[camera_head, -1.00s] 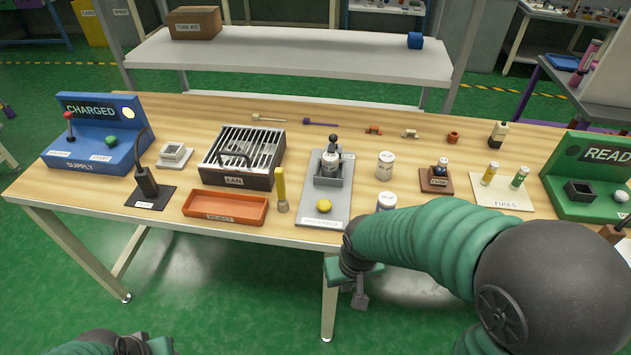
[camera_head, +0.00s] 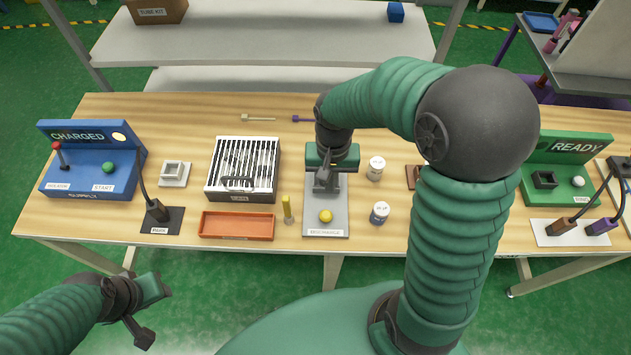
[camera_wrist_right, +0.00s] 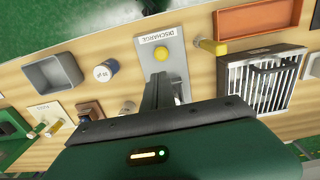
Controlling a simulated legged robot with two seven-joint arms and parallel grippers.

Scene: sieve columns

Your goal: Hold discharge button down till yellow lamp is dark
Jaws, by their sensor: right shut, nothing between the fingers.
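The discharge button is a yellow dome (camera_head: 326,215) on the front of a grey plate labelled DISCHARGE (camera_head: 338,232). It also shows in the right wrist view (camera_wrist_right: 161,53). My right gripper (camera_head: 323,188) is shut and empty, above the plate just behind the button, with a visible gap to the button. It hides the holder at the plate's back. The round lamp (camera_head: 118,137) beside the word CHARGED on the blue supply box (camera_head: 75,188) glows pale yellow. My left gripper (camera_head: 145,325) hangs at the lower left, clear of the table; its jaw opening is unclear.
A yellow post (camera_head: 287,210) and an orange tray (camera_head: 236,226) stand left of the plate. White-capped jars (camera_head: 376,168) (camera_head: 380,212) stand close on its right. A grilled fan box (camera_head: 243,168) is behind the tray. The table's front edge is just before the plate.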

